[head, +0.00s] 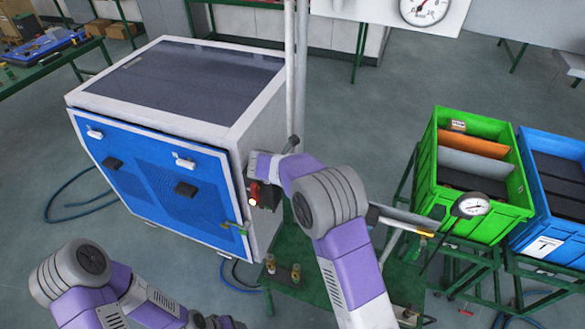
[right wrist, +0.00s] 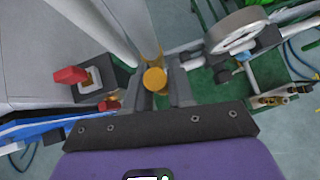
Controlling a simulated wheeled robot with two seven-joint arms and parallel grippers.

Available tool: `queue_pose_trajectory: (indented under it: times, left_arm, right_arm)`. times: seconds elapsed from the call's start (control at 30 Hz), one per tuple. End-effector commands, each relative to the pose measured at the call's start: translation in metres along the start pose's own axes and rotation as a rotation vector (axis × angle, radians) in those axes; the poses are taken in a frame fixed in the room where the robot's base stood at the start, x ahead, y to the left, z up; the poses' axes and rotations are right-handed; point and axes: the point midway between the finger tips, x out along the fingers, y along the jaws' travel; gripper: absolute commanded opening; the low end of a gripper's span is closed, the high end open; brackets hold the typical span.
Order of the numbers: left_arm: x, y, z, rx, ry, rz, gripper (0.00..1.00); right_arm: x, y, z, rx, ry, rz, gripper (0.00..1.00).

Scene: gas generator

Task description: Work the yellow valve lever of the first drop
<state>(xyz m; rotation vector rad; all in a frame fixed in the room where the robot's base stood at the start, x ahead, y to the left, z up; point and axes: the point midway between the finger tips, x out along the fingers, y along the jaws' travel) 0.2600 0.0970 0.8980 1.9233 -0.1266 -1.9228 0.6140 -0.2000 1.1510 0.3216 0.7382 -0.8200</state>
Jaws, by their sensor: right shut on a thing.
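My right gripper (right wrist: 157,90) has its two dark fingers closed around a yellow, round-ended piece, the valve lever (right wrist: 155,79), seen nearly end-on. Its full shape and angle cannot be told. In the head view my right arm reaches to the generator's right side, beside the white vertical pipes (head: 296,85), and my wrist hides the fingertips and the lever. The pipes also show in the right wrist view (right wrist: 92,28). My left arm is at the lower left of the head view; its gripper is not clearly visible.
The generator (head: 170,125) has a blue front and a red switch (head: 253,190) close to my right wrist; the switch also shows in the wrist view (right wrist: 70,75). A pressure gauge (head: 471,206) stands right of my arm. Green (head: 510,215) and blue (head: 550,252) crates stand farther right.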

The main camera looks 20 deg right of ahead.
Motion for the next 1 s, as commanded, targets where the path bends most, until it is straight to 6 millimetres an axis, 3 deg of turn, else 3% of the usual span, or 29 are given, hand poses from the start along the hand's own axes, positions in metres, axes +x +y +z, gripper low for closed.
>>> queue_pose_trajectory:
  times: [0.03, 0.17, 0.53, 0.83, 1.0]
  left_arm:
    - [0.000, 0.000, 0.000, 0.000, 0.000, 0.000, 0.61]
    - [0.000, 0.000, 0.000, 0.000, 0.000, 0.000, 0.61]
    - [0.001, 0.000, 0.000, 0.000, 0.000, 0.000, 0.61]
    - [0.004, -0.002, 0.000, 0.000, 0.000, 0.000, 0.61]
    - [0.005, -0.002, 0.000, 0.000, 0.000, 0.000, 0.61]
  right_arm:
    - [0.000, 0.001, -0.001, -0.002, 0.000, 0.002, 0.24]
    - [0.000, 0.001, -0.001, -0.002, 0.001, 0.002, 0.44]
    - [-0.007, 0.001, -0.001, 0.000, 0.001, 0.004, 0.44]
    - [-0.057, 0.001, -0.001, -0.001, 0.000, 0.006, 0.44]
    - [-0.073, 0.001, -0.001, 0.000, 0.001, 0.004, 0.44]
